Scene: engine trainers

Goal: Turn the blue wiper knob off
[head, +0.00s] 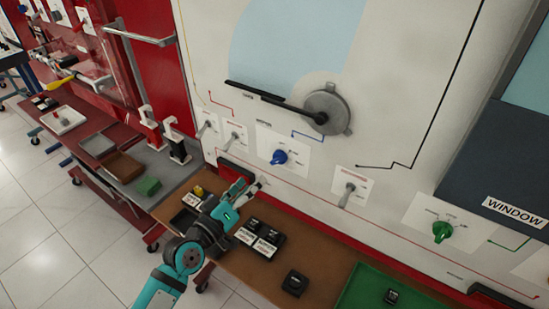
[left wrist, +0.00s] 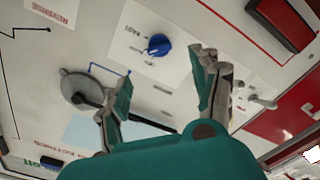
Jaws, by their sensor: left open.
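The blue wiper knob (head: 279,157) sits on a white label plate (head: 297,147) on the upright panel, below the wiper motor disc (head: 328,112). In the left wrist view the blue knob (left wrist: 159,44) shows ahead of the fingers, nearer the top. My left gripper (head: 248,186) is open and empty, below and left of the knob, apart from it. It also shows in the left wrist view (left wrist: 160,95), with its fingers spread wide. The knob's pointer direction is too small to read surely. My right gripper is not in view.
Toggle switches (head: 234,138) stand left of the knob, another switch (head: 347,195) and a green knob (head: 442,231) to the right. A black wiper arm (head: 270,97) lies above. Below, a brown bench (head: 263,279) holds black relays (head: 294,283) and a green tray (head: 362,290).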

